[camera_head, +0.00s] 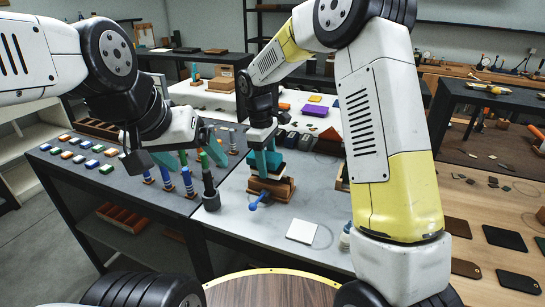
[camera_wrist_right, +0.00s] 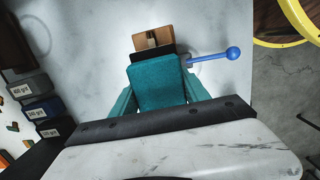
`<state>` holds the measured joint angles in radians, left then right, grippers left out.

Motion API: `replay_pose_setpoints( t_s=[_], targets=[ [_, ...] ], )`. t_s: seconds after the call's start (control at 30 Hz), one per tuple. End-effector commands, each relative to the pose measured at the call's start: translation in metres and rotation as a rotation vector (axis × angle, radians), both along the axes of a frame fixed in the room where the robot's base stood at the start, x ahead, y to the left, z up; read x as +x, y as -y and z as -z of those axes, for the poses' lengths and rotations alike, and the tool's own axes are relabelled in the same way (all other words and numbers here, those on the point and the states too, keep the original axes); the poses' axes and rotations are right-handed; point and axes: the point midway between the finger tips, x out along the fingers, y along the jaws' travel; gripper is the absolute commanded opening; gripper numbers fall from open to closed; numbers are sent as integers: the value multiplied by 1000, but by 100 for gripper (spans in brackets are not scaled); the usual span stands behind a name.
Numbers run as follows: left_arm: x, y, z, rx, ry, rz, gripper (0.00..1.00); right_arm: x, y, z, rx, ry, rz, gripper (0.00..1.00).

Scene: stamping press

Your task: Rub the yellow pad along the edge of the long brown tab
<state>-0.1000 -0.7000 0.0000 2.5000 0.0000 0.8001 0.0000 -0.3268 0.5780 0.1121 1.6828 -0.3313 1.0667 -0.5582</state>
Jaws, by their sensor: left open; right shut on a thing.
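My right gripper (camera_head: 266,158) is shut on a teal block (camera_wrist_right: 157,82), which shows between its fingers in the right wrist view. It holds the block just above a wooden clamp (camera_head: 271,189) with a blue ball-ended handle (camera_wrist_right: 212,56). A brown piece (camera_wrist_right: 153,38) shows at the clamp beyond the block, partly hidden; I cannot tell whether it is the long brown tab or whether the block touches it. My left gripper (camera_head: 137,160) is open and empty above the left bench.
Several coloured-handled tools (camera_head: 187,180) stand beside a dark cup (camera_head: 211,198). A white square (camera_head: 302,231) lies right of the clamp. Dark grit-labelled blocks (camera_wrist_right: 41,108) lie to its side. Dark leather pieces (camera_head: 505,238) lie on the right wooden table. The grey bench front is mostly clear.

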Motion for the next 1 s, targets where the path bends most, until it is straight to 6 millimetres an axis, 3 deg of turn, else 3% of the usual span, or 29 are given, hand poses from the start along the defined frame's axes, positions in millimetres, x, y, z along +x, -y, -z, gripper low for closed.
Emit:
replay_pose_setpoints(
  t_s=[0.57, 1.0],
  targets=[
    [0, 0, 0, 0, 0, 0, 83, 4, -9, 0, 0, 0, -1, 0],
    [0, 0, 0, 0, 0, 0, 83, 15, -33, 0, 0, 0, 0, 0]
  ],
)
